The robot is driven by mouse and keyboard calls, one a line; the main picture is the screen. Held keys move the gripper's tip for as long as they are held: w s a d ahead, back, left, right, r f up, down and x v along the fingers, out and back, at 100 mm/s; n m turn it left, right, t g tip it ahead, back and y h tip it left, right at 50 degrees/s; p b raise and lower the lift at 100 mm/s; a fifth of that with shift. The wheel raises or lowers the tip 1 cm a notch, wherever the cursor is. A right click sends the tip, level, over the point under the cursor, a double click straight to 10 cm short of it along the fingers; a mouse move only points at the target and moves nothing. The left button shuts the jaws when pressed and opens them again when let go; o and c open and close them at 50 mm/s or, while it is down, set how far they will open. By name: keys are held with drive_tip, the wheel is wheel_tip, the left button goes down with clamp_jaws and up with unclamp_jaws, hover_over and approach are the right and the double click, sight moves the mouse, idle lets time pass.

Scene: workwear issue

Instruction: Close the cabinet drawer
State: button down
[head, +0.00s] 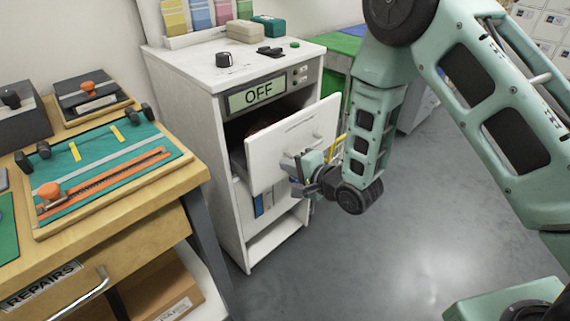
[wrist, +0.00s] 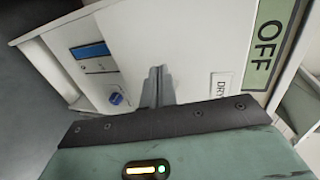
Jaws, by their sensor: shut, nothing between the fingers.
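The white cabinet (head: 185,75) has an "OFF" display above an open drawer. The drawer front (head: 265,155) stands out from the cabinet body, with a dark opening behind it. It also fills the middle of the wrist view (wrist: 150,40). My gripper (head: 290,163) is at the lower right of the drawer front, outside it. Its fingers are together and empty in the wrist view (wrist: 157,82), pointing at the panel. I cannot tell whether the fingertips touch it.
A wooden bench (head: 130,235) with a teal mat and tools stands close at the left. Grey floor (head: 365,255) is clear at the right.

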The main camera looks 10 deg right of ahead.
drive_tip(key=shift+w+a, duration=0.45)
drive_tip(key=shift+w, duration=0.2)
drive_tip(key=shift+a, duration=0.1)
drive_tip(key=w+a, duration=0.2)
drive_tip(key=w+a+b, duration=0.1)
drive_tip(key=w, duration=0.2)
drive_tip(key=w+a, duration=0.2)
drive_tip(key=w, duration=0.1)
drive_tip(key=shift+a+f, duration=0.1)
drive_tip(key=shift+a, duration=0.2)
drive_tip(key=shift+w+a+r, duration=0.1)
drive_tip(key=shift+r, duration=0.1)
